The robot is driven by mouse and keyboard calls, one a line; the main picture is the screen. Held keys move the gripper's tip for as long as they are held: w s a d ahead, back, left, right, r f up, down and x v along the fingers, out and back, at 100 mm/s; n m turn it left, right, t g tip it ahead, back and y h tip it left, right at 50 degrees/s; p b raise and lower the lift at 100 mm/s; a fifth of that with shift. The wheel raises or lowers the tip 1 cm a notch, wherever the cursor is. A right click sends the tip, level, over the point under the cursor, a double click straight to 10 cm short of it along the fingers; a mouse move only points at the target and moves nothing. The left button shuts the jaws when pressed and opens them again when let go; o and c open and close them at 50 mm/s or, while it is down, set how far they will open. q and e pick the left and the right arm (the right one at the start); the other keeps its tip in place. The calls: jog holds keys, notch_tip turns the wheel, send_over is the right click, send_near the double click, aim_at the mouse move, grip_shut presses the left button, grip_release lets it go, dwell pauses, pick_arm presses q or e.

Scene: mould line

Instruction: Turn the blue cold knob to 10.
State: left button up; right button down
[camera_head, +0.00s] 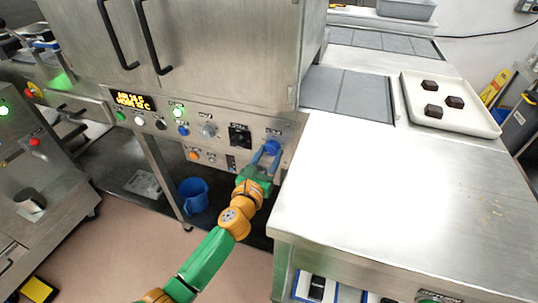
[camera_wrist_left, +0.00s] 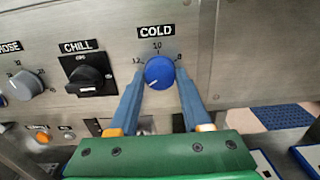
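The blue cold knob (camera_head: 272,147) sits at the right end of the front panel. In the left wrist view the knob (camera_wrist_left: 159,73) is under the COLD label, with 12 at its left, 10 above and 8 at its right. Its white mark is at the lower left of its face. My left gripper (camera_head: 268,154) reaches the panel with its two blue fingers on either side of the knob, as the left wrist view shows (camera_wrist_left: 160,80). I cannot tell whether the fingers press on it. My right gripper is not in view.
A black CHILL knob (camera_wrist_left: 91,74) and a grey knob (camera_wrist_left: 25,85) are to the left. A steel table (camera_head: 400,200) stands close at the right, with a tray (camera_head: 480,122) of dark blocks. A blue jug (camera_head: 193,194) is below the panel.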

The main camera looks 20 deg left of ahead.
pick_arm(q)
grip_shut()
jog(key=shift+m, duration=0.3)
jog(key=m+p, duration=0.1)
jog(key=m, duration=0.2)
jog(key=shift+r+p, duration=0.1)
jog(key=shift+p, duration=0.25)
jog(key=m+p, duration=0.1)
jog(key=m, duration=0.5)
jog(key=shift+p, duration=0.35)
jog(key=m, duration=0.4)
jog(key=shift+a+p, duration=0.1)
jog(key=shift+p, duration=0.3)
jog(key=m, duration=0.3)
jog(key=shift+r+m+p, duration=0.1)
jog(key=shift+m+p, duration=0.2)
jog(key=shift+p, duration=0.1)
jog(key=m+p, duration=0.1)
jog(key=m, duration=0.5)
jog(key=shift+r, duration=0.1)
jog(key=shift+m, duration=0.4)
